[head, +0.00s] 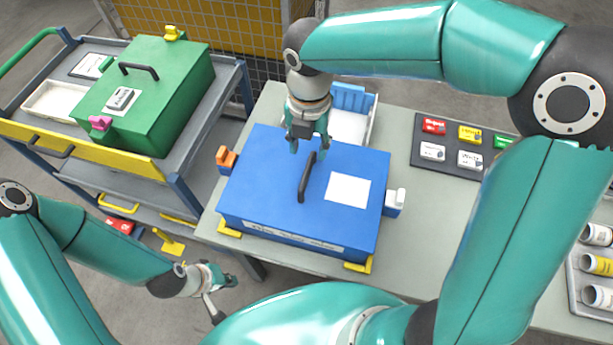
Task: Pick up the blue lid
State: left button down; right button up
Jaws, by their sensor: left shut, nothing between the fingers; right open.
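The blue lid (262,180) is on top of a blue box on the grey-green table, with a dark arched handle (303,178) in its middle and a white label (348,190) to the right of the handle. My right gripper (308,148) is open above the back part of the lid, close to the handle's far end. I cannot tell whether its fingers touch the handle. My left gripper (222,300) is shut and empty, low at the front, apart from the lid and in front of the table.
An orange latch (226,159) and a white latch (396,201) are at the box's sides. Yellow corner pieces (358,265) sit at its base. A dark tray (420,155) with coloured blocks is at right. A green box (150,90) stands on a cart (215,125) at left.

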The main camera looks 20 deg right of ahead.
send_over(307, 169)
notch_tip(307, 169, down, 5)
jog(key=shift+w+r, duration=0.1)
jog(key=shift+r, duration=0.05)
jog(key=shift+a+f+b, duration=0.1)
jog(key=shift+f+b, duration=0.6)
jog(key=shift+s+f, duration=0.25)
jog(key=shift+s, duration=0.2)
jog(key=shift+w+f+b, duration=0.25)
jog(key=shift+f+b, duration=0.3)
jog(key=shift+f, duration=0.05)
notch_tip(307, 169, down, 3)
jog(key=b, duration=0.3)
jog(key=shift+w+f+b, duration=0.15)
jog(key=shift+f+b, duration=0.3)
jog(key=shift+f, duration=0.15)
pick_arm(q)
notch_tip(307, 169, down, 6)
jog(key=shift+w+f, duration=0.25)
jog(key=shift+w, duration=0.05)
pick_arm(e)
jog(key=shift+r, duration=0.1)
jog(key=shift+c, duration=0.2)
pick_arm(q)
jog(key=shift+a, duration=0.1)
pick_arm(e)
grip_shut()
